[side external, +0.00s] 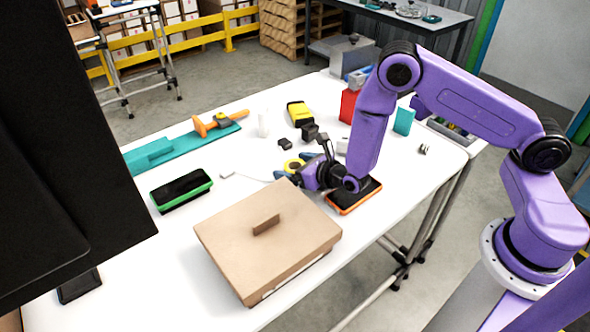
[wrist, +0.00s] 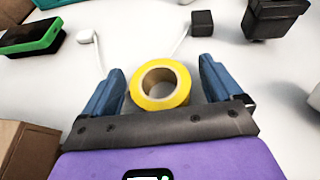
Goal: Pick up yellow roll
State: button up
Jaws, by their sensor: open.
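My gripper is open and holds nothing. In the side view the yellow roll (side external: 293,165) shows beside my gripper (side external: 295,166), partly hidden by it.
A brown carton (side external: 225,225) with a lid stands in front of my gripper. A green-edged black device (side external: 181,190) lies to the left, and an orange-edged one (side external: 355,196) lies under my arm. Dark blocks (wrist: 202,22) and a white cable (wrist: 94,45) lie beyond the roll.

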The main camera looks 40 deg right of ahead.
jog(key=c, duration=1.1)
jog(key=shift+r, duration=0.1)
